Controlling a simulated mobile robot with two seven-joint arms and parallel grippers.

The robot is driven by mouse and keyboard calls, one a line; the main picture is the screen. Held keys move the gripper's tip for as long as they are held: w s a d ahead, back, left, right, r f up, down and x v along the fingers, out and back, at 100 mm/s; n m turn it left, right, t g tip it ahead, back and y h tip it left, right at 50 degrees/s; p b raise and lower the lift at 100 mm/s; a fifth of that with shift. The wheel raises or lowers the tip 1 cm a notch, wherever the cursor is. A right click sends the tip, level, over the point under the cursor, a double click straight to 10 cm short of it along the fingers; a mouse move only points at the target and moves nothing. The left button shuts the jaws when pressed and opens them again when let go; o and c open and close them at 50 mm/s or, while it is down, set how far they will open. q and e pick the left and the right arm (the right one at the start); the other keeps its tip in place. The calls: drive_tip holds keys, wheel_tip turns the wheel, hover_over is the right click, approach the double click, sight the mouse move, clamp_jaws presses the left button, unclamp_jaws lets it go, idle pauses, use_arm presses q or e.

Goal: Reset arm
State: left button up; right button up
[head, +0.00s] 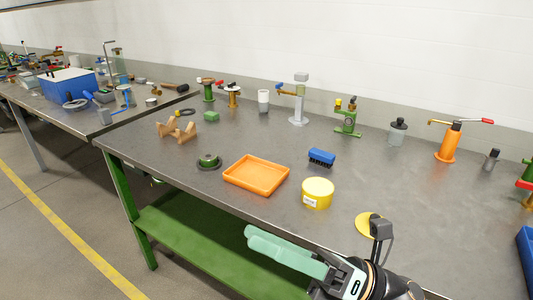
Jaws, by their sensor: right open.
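My right gripper (249,238) shows at the bottom of the head view, with pale green fingers pointing left. It is open, with nothing seen between the fingers, and appears in front of the table's near edge. My left gripper is out of view. On the grey table (300,135) are an orange tray (233,184), empty, and a yellow round tub (317,202) with a white label. A dark round part with a green centre (209,164) sits left of the tray.
A blue brush (321,154) and a wooden cradle (177,130) lie on the table. A blue bin (525,250) is at the right edge. A green shelf (210,245) runs below.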

drive_tip(key=w+d+f+m+t+h, duration=0.35)
drive_tip(key=f+m+h, duration=0.2)
drive_tip(key=m, duration=0.45)
drive_tip(key=w+d+f+m+t+h, duration=0.2)
drive_tip(key=f+m+t+h, duration=0.25)
drive_tip(key=f+m, duration=0.35)
drive_tip(key=w+d+f+m+t+h, duration=0.3)
drive_tip(key=f+m+t+h, duration=0.15)
drive_tip(key=m, duration=0.65)
drive_tip(key=s+d+f+m+g+h, duration=0.25)
drive_tip(key=s+f+m, duration=0.25)
drive_tip(key=f, duration=0.6)
drive_tip(key=s+d+f+m+g+h, duration=0.2)
drive_tip(key=s+f+m+g, duration=0.3)
drive_tip(key=f, duration=0.5)
use_arm(q)
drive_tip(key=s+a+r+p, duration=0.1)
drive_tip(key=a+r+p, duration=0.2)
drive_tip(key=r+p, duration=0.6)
drive_tip(key=p, duration=0.3)
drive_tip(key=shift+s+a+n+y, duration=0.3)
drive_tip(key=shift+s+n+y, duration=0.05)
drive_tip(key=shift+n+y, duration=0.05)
use_arm(e)
drive_tip(key=s+d+r+m+h, duration=0.1)
drive_tip(key=s+d+r+m, duration=0.1)
drive_tip(key=s+r, duration=0.3)
drive_tip(key=shift+d+r+m, duration=0.4)
drive_tip(key=shift+d+r, duration=0.4)
drive_tip(key=shift+d, duration=0.05)
